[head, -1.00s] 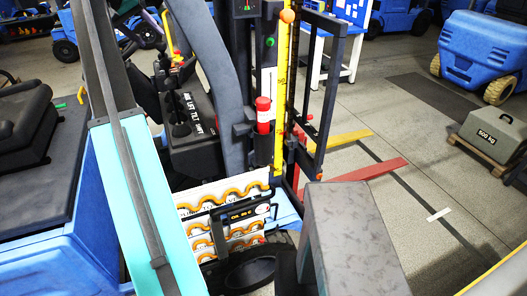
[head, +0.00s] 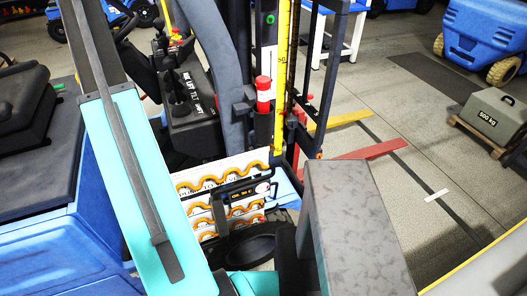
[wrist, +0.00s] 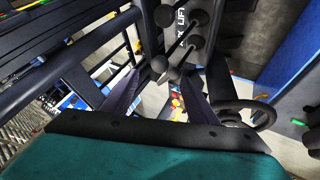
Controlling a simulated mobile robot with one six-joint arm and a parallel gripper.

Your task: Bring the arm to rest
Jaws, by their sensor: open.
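My gripper (wrist: 160,78) shows in the wrist view as two dark tapered fingers, spread apart with nothing between them. They rise from a dark-edged teal body at the bottom of that view. Dark round-knobbed levers (wrist: 193,40) appear just past the fingertips, and I cannot tell whether anything touches. A black ring-shaped wheel (wrist: 262,118) is to the right of the fingers. In the head view I cannot make out the gripper's fingers.
In the head view a lever console (head: 190,95) marked LIFT and TILT stands left of a red-capped cylinder (head: 263,95). A rack with orange wavy strips (head: 215,185) is below. A 500 kg block (head: 490,115) sits on a pallet at right. Open floor (head: 400,110) lies between.

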